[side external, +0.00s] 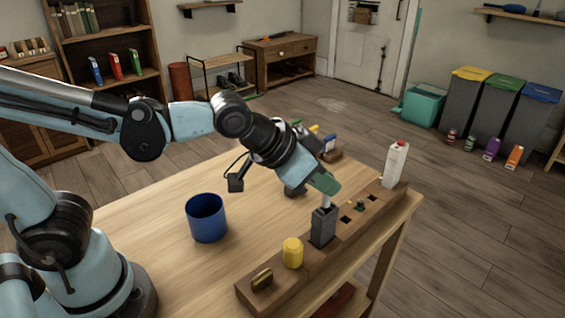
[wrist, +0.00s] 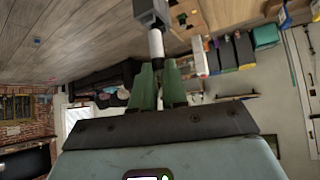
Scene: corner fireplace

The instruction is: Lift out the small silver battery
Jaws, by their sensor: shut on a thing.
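The small silver battery (side external: 326,201) stands upright at the top of a dark grey block holder (side external: 322,228). My gripper (side external: 327,187), with green fingers, is above the holder and shut on the battery's upper end. In the wrist view the battery (wrist: 156,43) extends from between the green fingertips of my gripper (wrist: 159,66) to the grey holder (wrist: 151,12). Its far end is at the holder's mouth; how much of it is inside is hidden.
The holder stands on a long wooden rack (side external: 377,205) along the table's edge. A yellow cylinder (side external: 292,253) and a brass-coloured piece (side external: 262,279) are to its left, a white carton (side external: 395,164) to its far right. A blue cup (side external: 206,218) stands on the otherwise fairly clear table (side external: 160,225).

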